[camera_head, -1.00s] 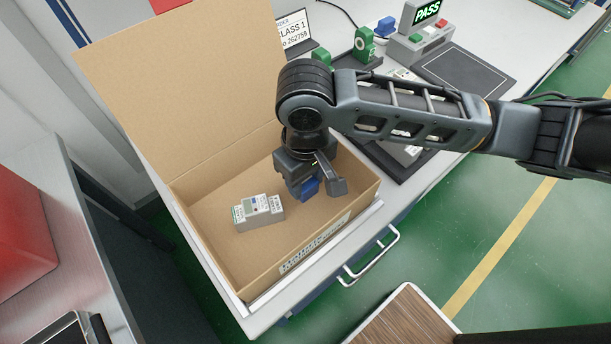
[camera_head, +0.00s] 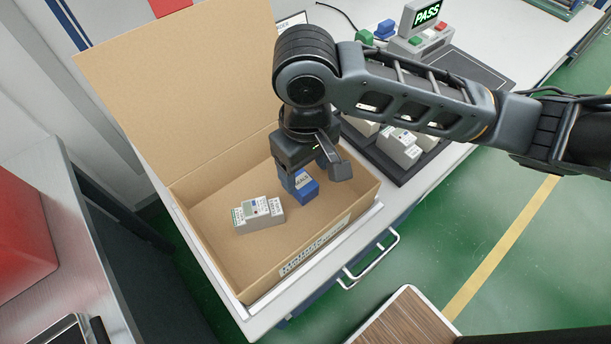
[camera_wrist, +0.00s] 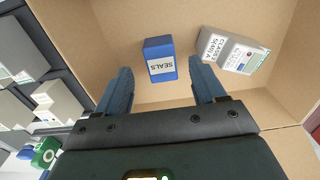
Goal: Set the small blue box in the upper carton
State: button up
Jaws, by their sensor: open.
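The small blue box (camera_head: 300,186), labelled SEALS, stands on the floor of the open cardboard carton (camera_head: 215,262), towards its right back part. In the wrist view the blue box (camera_wrist: 160,58) lies ahead of and between the fingertips, with gaps on both sides. My gripper (camera_head: 310,170) is open and empty just above the box, inside the carton's walls. Its two fingers also show in the wrist view (camera_wrist: 160,84). The gripper hides part of the box's top in the head view.
A grey meter (camera_head: 258,213) lies in the carton, left of the blue box. Several meters (camera_head: 403,148) sit on a dark tray right of the carton. A device reading PASS (camera_head: 425,20) stands behind. The carton's raised lid (camera_head: 185,85) stands at the back left.

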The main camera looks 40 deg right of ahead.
aim_at(305, 185)
notch_tip(305, 185, up, 7)
jog(key=shift+r+p, duration=0.15)
jog(key=shift+p, duration=0.2)
